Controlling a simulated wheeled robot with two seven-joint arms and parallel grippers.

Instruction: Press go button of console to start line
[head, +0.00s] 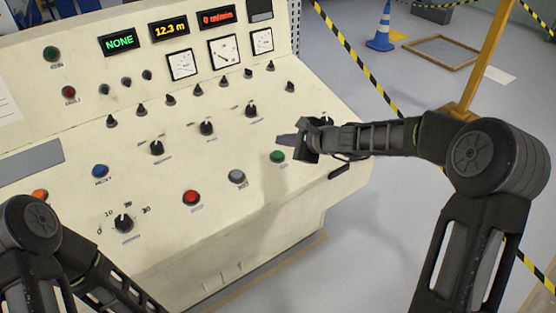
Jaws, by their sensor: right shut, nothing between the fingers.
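The cream console (70,185) fills the left and middle of the head view, with a sloped panel of knobs and buttons. A green button (277,156) sits near the panel's right end; any label on it is too small to read. My right gripper (287,140) is shut and empty, with its fingertips just above the green button in the picture. I cannot tell whether it touches the panel. A grey button (237,176) and a red button (192,197) lie to the left of the green one. My left arm shows at lower left, but its gripper is out of view.
Lit displays read NONE (119,42), 12.3 m (169,28) and 0 m/min (216,18). Black knobs (251,110) stand behind the buttons. A blue button (100,171) is farther left. Striped tape (355,62), an orange post (483,65) and a blue cone (384,28) are beyond the console.

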